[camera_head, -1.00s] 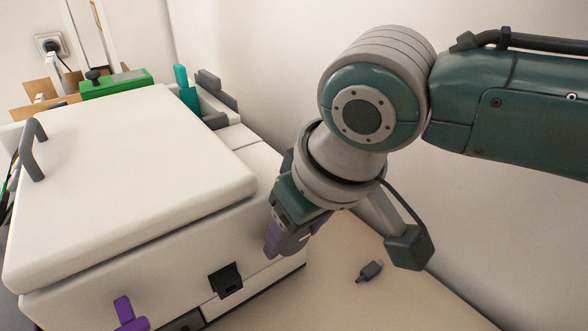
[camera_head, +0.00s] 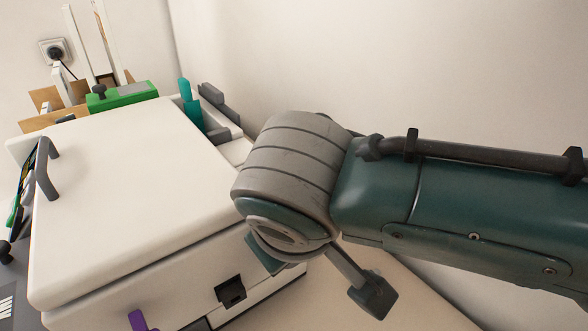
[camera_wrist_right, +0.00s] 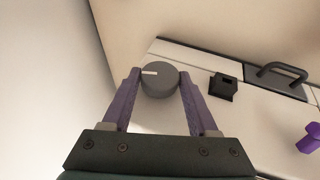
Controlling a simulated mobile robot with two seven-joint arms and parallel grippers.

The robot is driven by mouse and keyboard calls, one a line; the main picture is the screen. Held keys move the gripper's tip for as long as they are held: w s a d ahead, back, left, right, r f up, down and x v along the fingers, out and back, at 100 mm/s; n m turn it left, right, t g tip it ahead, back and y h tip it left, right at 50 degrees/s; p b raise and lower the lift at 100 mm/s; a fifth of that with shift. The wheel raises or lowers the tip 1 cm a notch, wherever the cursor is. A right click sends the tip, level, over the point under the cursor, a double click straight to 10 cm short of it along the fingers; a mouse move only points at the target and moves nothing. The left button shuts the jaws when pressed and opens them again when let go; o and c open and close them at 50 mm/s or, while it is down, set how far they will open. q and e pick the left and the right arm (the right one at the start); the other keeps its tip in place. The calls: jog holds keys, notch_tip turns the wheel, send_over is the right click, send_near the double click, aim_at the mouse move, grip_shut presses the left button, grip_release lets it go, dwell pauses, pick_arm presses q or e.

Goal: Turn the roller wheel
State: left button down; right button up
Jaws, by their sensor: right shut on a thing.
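The roller wheel (camera_wrist_right: 160,80) is a round dark grey knob with a white mark, on the side of the white machine (camera_head: 130,190). The mark points left in the right wrist view. My right gripper (camera_wrist_right: 159,77) has its two purple fingers on either side of the wheel and is shut on it. My left gripper is in neither view.
A black latch (camera_head: 230,291) and a purple lever (camera_head: 139,321) are on the machine's front. A grey handle (camera_head: 45,168) stands on its lid. Behind it are a green box (camera_head: 122,95) and a teal piece (camera_head: 191,106). A wall rises close on the right.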

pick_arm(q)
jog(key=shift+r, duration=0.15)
pick_arm(e)
jog(key=shift+s+a+t+h, duration=0.15)
jog(key=shift+t+h, duration=0.25)
jog(key=shift+h, duration=0.1)
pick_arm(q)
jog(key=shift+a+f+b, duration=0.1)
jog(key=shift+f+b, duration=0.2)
pick_arm(e)
jog(key=shift+f+n+t+h, duration=0.15)
jog(key=shift+n+t+h, duration=0.25)
jog(key=shift+t+h, duration=0.3)
jog(key=o, duration=1.4)
pick_arm(q)
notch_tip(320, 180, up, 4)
jog(key=p, duration=0.3)
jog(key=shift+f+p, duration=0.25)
jog(key=shift+p, duration=0.05)
pick_arm(e)
jog(key=v, duration=1)
jog(key=shift+a, duration=0.15)
